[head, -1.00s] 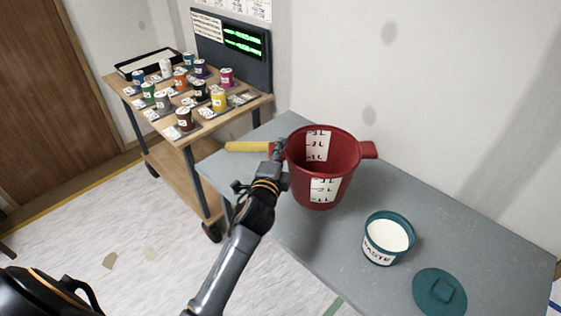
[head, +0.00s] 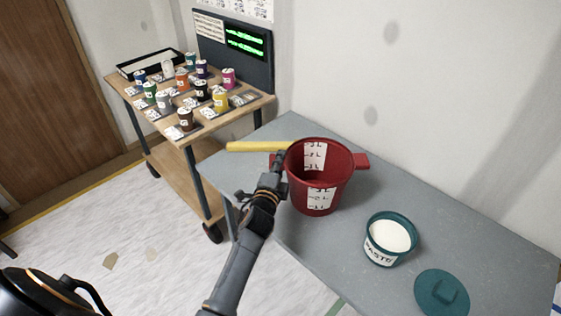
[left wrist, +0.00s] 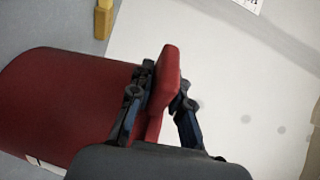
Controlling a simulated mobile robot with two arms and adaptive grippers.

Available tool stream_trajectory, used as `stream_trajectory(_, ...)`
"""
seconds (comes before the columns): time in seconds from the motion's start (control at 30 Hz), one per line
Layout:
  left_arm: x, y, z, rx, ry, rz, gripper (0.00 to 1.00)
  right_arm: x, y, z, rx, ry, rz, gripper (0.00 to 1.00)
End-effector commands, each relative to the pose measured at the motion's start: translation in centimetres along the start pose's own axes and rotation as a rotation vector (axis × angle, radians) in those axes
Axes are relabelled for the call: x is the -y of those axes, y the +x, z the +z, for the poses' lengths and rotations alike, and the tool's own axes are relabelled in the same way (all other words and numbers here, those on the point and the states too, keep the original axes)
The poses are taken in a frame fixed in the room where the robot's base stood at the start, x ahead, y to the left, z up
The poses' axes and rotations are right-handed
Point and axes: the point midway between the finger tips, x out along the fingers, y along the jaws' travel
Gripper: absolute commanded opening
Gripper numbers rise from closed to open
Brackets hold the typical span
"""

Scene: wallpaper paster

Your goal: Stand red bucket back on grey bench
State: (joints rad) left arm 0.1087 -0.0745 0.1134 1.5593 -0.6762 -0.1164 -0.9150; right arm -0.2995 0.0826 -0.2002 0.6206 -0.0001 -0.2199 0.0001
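The red bucket (head: 321,180), with white measure scales inside and out, is upright at the near-left part of the grey bench (head: 455,230). Its bottom is at or just above the bench top; I cannot tell which. My left gripper (head: 278,163) is at the bucket's left handle. In the left wrist view the fingers (left wrist: 162,98) lie on both sides of the red handle (left wrist: 168,75), shut on it, with the bucket wall (left wrist: 65,100) to the left. My right gripper is not in view.
A teal paste tub (head: 390,240) and its teal lid (head: 441,293) are on the bench to the right. A yellow bar (head: 255,146) lies behind my left gripper. A wooden cart (head: 210,121) with several small cans stands at the back left.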

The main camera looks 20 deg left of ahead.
Motion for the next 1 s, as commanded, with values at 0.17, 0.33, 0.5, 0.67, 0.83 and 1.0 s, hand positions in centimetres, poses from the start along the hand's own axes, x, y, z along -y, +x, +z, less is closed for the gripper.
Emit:
stream_trajectory(0.17, 0.0, 0.0, 0.0, 0.000, 0.000, 0.002, 0.40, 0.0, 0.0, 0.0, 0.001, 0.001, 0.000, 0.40)
stream_trajectory(0.33, 0.0, 0.0, 0.0, 0.000, 0.000, 0.002, 0.40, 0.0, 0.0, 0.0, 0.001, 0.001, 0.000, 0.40)
stream_trajectory(0.5, 0.4, -0.2, 0.0, 0.001, 0.001, 0.002, 0.40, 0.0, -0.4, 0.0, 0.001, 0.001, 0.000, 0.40)
stream_trajectory(0.67, 0.1, -3.0, 0.0, 0.001, 0.001, 0.004, 0.40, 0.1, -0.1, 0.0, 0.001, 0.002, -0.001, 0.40)
stream_trajectory(0.83, 0.0, -6.8, 0.0, 0.001, 0.000, 0.004, 0.40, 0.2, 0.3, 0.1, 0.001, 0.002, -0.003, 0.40)
stream_trajectory(1.0, 0.1, -10.0, 0.0, 0.001, 0.000, 0.003, 0.40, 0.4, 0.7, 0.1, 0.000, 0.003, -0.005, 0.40)
